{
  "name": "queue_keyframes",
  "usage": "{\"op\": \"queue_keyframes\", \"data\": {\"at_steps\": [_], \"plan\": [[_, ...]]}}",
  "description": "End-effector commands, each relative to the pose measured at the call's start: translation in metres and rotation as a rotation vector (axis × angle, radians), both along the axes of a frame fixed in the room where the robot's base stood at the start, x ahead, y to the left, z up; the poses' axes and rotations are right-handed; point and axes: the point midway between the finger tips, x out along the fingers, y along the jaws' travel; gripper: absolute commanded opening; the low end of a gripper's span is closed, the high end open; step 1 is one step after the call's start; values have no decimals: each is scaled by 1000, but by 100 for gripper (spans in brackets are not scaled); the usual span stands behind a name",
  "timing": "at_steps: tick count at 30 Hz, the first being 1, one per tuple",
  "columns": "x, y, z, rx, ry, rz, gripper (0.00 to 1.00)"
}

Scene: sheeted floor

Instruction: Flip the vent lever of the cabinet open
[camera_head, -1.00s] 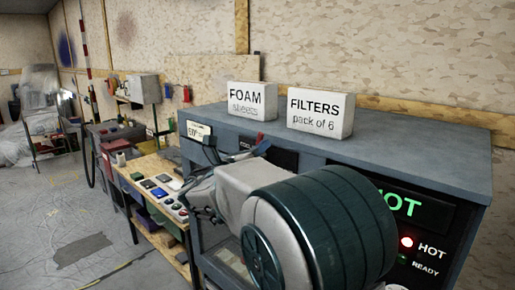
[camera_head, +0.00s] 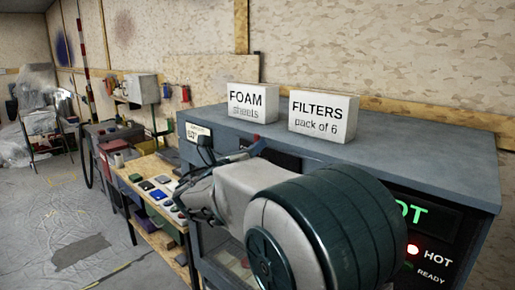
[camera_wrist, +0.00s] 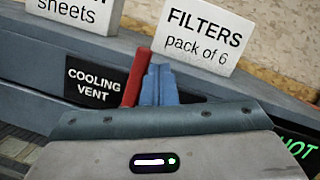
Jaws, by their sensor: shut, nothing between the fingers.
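The grey-blue cabinet (camera_head: 420,140) stands in front of me. In the wrist view, its front carries a black "COOLING VENT" label (camera_wrist: 93,86). The red lever (camera_wrist: 136,78) stands up just right of that label, leaning slightly right. My gripper (camera_wrist: 162,72) has blue fingers that are shut and empty, close beside the lever on its right; I cannot tell whether they touch. My arm hides much of the cabinet front.
Two white boxes, "FOAM sheets" (camera_head: 252,103) and "FILTERS pack of 6" (camera_head: 323,117), stand on the cabinet top behind the gripper. A wooden bench (camera_head: 148,165) is at left.

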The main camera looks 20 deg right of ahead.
Motion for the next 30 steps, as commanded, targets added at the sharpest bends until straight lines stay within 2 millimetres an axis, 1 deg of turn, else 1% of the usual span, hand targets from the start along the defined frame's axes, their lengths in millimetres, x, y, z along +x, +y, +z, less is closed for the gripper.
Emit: {"op": "queue_keyframes", "data": {"at_steps": [4, 7, 12, 13, 15, 21, 24, 30], "plan": [[-1, -2, -1, 0, 0, -2, 0], [-6, -6, -1, 1, 1, -3, 0], [-25, -19, -1, 1, -2, 0, 0], [-29, -18, -3, 2, -2, 4, 0], [-40, 0, -5, 2, -4, 10, 0], [-70, 29, -4, 1, -2, 3, 0], [-81, 39, -3, 1, -3, 0, 0], [-92, 52, -2, 0, 0, -1, 0]]}}
